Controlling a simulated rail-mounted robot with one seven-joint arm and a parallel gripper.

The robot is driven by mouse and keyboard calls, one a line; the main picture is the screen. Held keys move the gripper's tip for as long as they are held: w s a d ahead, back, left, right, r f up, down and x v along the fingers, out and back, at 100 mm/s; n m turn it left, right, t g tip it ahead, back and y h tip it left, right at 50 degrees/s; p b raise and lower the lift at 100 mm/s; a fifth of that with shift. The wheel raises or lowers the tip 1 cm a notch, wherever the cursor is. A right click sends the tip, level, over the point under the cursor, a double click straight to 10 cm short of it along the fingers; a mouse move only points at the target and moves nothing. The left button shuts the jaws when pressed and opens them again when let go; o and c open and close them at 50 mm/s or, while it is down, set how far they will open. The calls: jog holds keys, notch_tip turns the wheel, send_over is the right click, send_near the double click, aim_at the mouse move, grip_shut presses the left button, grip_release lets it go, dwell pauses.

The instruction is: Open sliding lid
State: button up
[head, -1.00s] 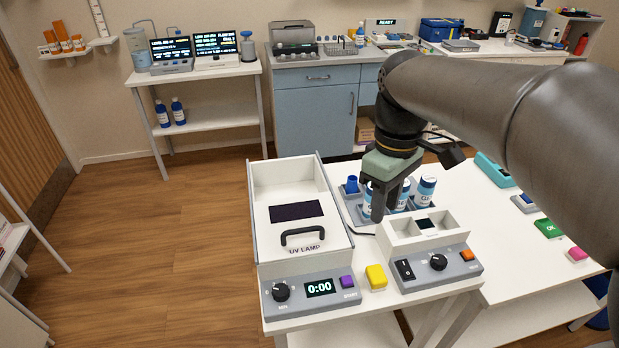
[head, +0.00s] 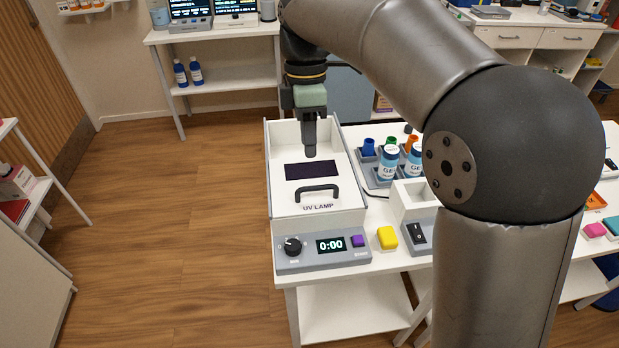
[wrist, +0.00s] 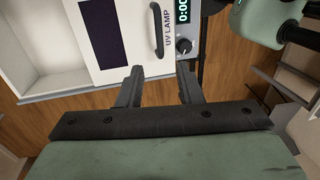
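The UV lamp box has a white sliding lid (head: 285,200) with a dark window (head: 312,170) and a black handle (head: 318,188). The lid covers the front part of the box, and a white recess (head: 283,138) shows behind it. My gripper (head: 310,153) points down over the rear of the lid, behind the handle. In the wrist view my gripper (wrist: 162,76) has its two fingers apart with nothing between them. The lid (wrist: 130,60) and handle (wrist: 158,32) show beyond the fingertips, clear of them.
A control panel (head: 323,252) with a knob and a 0:00 display fronts the box. A yellow block (head: 387,237) sits to its right. Blue-and-white bottles (head: 388,162) stand in a tray on the right. My arm hides much of the right side.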

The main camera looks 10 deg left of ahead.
jog(key=f, duration=0.3)
jog(key=s+f, duration=0.1)
jog(key=f, duration=0.5)
jog(key=shift+s+d, duration=0.3)
jog(key=shift+d, duration=0.05)
jog(key=shift+r, duration=0.1)
grip_shut()
